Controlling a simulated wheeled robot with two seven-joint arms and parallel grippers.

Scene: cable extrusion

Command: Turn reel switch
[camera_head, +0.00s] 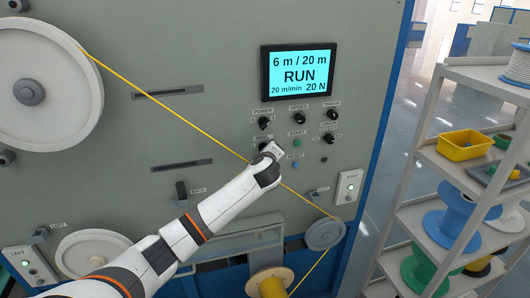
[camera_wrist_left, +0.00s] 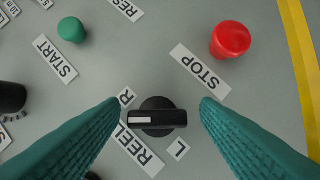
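The reel switch is a black round knob with a bar handle and a white mark (camera_wrist_left: 157,118). In the left wrist view it lies between my two teal fingers, with the bar level and the white mark at its left end, nearer the R label than the L label. The REEL label (camera_wrist_left: 142,146) is partly covered by the knob and left finger. My left gripper (camera_wrist_left: 161,102) is open, with a gap on both sides of the knob. In the head view my left gripper (camera_head: 272,149) is at the panel below the black knobs and hides part of the switch area. My right gripper is not in view.
A red STOP button (camera_wrist_left: 230,39) and a green START button (camera_wrist_left: 71,29) are close by. The display (camera_head: 298,72) reads RUN, 6 m / 20 m. A yellow cable (camera_head: 160,102) runs from the white reel (camera_head: 78,60) behind my arm to a pulley (camera_head: 324,234). Shelves stand at right.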

